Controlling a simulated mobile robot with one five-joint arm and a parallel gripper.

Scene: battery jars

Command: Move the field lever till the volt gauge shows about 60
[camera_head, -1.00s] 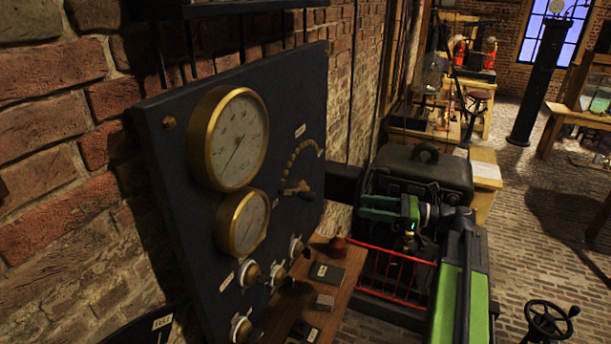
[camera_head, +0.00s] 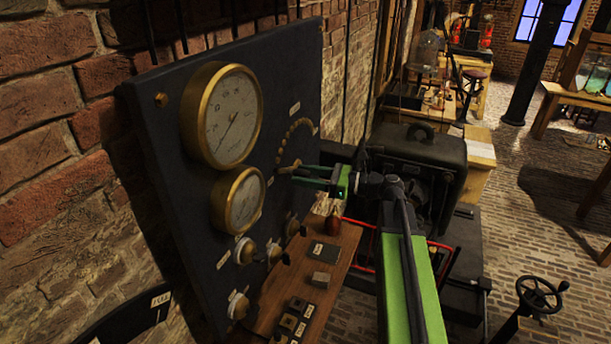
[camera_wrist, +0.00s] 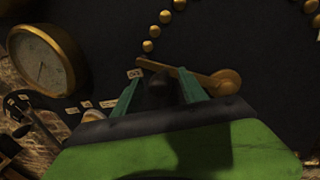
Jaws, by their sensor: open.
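The dark panel (camera_head: 165,150) carries a large brass-rimmed gauge (camera_head: 221,115) with a smaller gauge (camera_head: 239,199) below it. The large gauge's needle leans toward the lower left; the numbers are too small to read, and I cannot tell which is the volt gauge. The brass field lever (camera_wrist: 188,72) extends left from its round hub (camera_wrist: 228,81), below an arc of brass studs. In the head view my gripper (camera_head: 287,172) partly hides the lever. Contact is unclear.
Several knobs (camera_head: 244,251) line the lower panel. A dark machine (camera_head: 425,165) stands behind my arm. A handwheel (camera_head: 540,293) is at the lower right, with open brick floor around it.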

